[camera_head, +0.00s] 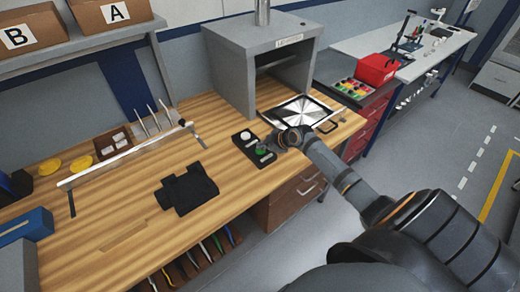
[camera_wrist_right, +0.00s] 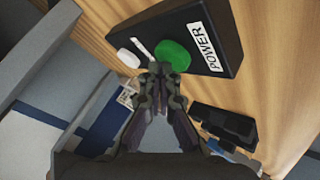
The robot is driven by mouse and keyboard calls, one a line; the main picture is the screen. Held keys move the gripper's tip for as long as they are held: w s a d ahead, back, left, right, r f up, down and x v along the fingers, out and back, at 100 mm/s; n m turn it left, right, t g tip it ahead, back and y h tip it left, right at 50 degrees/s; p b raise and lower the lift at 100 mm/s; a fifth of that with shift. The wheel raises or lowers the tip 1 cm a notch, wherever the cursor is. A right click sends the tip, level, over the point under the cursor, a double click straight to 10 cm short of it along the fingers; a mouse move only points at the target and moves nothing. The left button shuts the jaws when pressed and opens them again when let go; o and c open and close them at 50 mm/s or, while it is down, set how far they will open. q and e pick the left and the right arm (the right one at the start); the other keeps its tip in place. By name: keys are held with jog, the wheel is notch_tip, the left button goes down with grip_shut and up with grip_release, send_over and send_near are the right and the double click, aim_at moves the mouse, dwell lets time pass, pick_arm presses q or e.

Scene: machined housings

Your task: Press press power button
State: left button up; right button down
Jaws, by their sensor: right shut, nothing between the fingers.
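In the right wrist view the black box (camera_wrist_right: 225,22) has a POWER label (camera_wrist_right: 206,47) beside the green button (camera_wrist_right: 173,54); the white button (camera_wrist_right: 128,58) is to the left. My right gripper (camera_wrist_right: 160,70) is shut and empty, its fingertips at the lower edge of the green button in that view. I cannot tell whether they touch. In the head view the right gripper (camera_head: 272,144) is beside the box.
The grey housing (camera_head: 235,75) stands behind the box, with a metal plate (camera_head: 298,110) in front of its opening. A black folded item (camera_head: 187,189) lies on the bench (camera_head: 110,235) to the left. A long metal bar (camera_head: 120,158) stands further left. Bare wood surrounds the box's left side.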

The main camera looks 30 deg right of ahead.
dwell(0.4)
jog(key=shift+s+f+b, duration=0.1)
jog(key=shift+f+b, duration=0.4)
jog(key=shift+r, duration=0.3)
notch_tip(320, 180, up, 6)
jog(key=p, duration=0.5)
jog(key=shift+r, duration=0.1)
